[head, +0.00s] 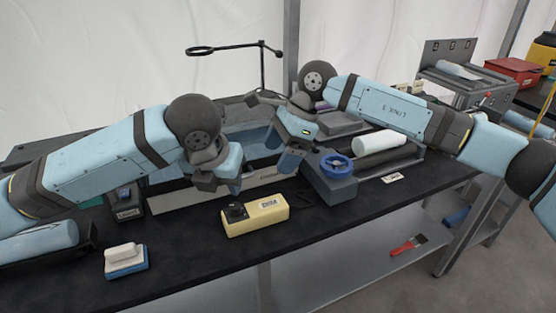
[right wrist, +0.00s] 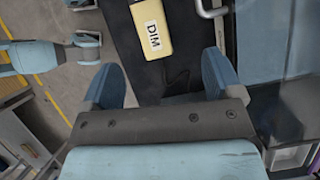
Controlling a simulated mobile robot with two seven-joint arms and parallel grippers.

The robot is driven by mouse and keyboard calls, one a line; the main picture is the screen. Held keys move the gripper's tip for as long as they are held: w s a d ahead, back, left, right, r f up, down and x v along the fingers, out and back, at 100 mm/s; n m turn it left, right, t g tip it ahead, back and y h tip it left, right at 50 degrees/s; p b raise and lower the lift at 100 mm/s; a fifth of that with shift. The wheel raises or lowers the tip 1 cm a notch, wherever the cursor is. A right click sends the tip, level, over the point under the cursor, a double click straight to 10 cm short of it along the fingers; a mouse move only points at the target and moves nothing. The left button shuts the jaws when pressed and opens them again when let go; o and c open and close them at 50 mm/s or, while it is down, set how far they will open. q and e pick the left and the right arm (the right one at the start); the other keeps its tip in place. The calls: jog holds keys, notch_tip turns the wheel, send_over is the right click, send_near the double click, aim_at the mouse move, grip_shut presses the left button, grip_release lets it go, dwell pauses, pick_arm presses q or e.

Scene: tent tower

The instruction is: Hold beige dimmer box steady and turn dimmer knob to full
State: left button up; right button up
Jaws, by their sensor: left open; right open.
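The beige dimmer box (head: 266,216) lies on the black bench top near its front edge. Its dark dimmer knob (head: 236,211) sits on top at the box's left end. My left gripper (head: 221,188) is open and empty, above and behind the knob end, apart from the box. My right gripper (head: 287,164) is open and empty, above and behind the box's right end. In the right wrist view, the box (right wrist: 152,28) with its DIM label lies beyond the open fingers (right wrist: 162,82); the knob cannot be made out there.
A grey block with a blue wheel (head: 337,165) stands right of the box. A white roll (head: 379,142) lies behind it. A blue and white sponge-like block (head: 126,260) is at the front left. The bench top between that block and the box is clear.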

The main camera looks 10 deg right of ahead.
aim_at(259, 207)
jog(key=shift+n+h, duration=0.6)
jog(key=x, duration=0.5)
jog(key=s+x, duration=0.1)
jog(key=x, duration=0.9)
jog(key=shift+s+a+f, duration=0.1)
jog(key=shift+s+f, duration=0.05)
jog(key=shift+s, duration=0.2)
jog(key=shift+c, duration=0.4)
